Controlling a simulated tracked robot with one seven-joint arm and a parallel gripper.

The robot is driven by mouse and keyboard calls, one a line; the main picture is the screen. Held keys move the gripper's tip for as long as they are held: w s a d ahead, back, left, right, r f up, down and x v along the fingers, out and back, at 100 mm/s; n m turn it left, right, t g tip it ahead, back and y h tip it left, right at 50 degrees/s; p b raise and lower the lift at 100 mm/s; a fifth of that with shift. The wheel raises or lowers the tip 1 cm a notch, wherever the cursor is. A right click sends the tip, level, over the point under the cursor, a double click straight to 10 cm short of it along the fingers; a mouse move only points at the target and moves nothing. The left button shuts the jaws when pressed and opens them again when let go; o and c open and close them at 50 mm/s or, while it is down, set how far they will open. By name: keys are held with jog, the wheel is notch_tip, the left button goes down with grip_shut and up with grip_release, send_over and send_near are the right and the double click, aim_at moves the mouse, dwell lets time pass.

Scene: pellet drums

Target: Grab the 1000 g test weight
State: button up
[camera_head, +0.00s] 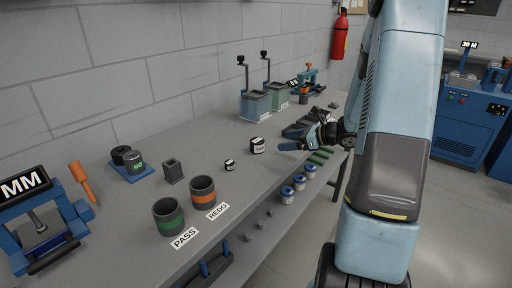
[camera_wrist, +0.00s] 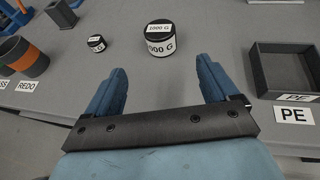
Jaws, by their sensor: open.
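The 1000 g test weight (camera_wrist: 160,40) is a short black cylinder with white labels on its top and side. It stands upright on the grey bench, beyond my fingertips in the wrist view. It also shows in the head view (camera_head: 257,146), left of my gripper (camera_head: 305,146). In the wrist view my gripper (camera_wrist: 163,80) is open and empty, its two blue fingers spread apart and pointing toward the weight without touching it. A smaller black weight with a white label (camera_wrist: 96,43) stands to the left; its label is too small to read.
A dark tray (camera_wrist: 283,68) with a PE label is right of my fingers. Cups labelled PASS (camera_head: 168,217) and REDO (camera_head: 203,191) stand at the bench's near left. A dark square holder (camera_head: 173,171) is behind them. The bench between fingers and weight is clear.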

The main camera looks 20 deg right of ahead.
aim_at(257, 143)
jog(key=x, duration=0.8)
jog(key=shift+w+a+f, duration=0.1)
jog(key=shift+w, duration=0.05)
jog(key=shift+r+x, duration=0.15)
jog(key=shift+x, duration=1.15)
jog(key=shift+r+x, duration=0.15)
jog(key=shift+x, duration=1.15)
jog(key=shift+w+a, duration=0.1)
grip_shut()
